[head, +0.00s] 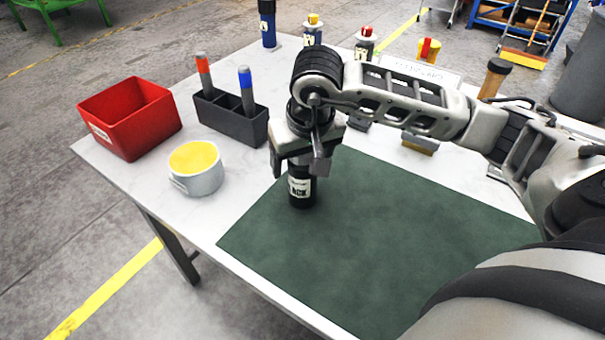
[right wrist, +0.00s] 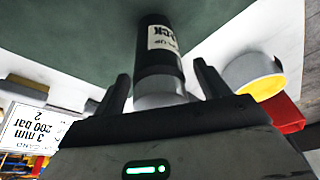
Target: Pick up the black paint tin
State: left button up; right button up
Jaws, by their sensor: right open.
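The black paint tin (head: 301,190) is a dark cylinder with a white label. It stands upright on the left part of the green mat (head: 400,230). My right gripper (head: 298,172) is directly above it, pointing down, and hides its top. In the right wrist view the tin (right wrist: 158,60) shows its label and a pale top, between the two open fingers (right wrist: 160,82). Gaps show on both sides of the tin, so the fingers do not appear to touch it. My left gripper is not in view.
Left of the mat are a white pot with a yellow top (head: 196,168), a dark holder (head: 230,118) with an orange-tipped and a blue-tipped marker, and a red bin (head: 130,118). A blue bottle (head: 267,24) and several other containers stand behind. The mat's front is clear.

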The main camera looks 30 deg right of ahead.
jog(key=c, duration=1.3)
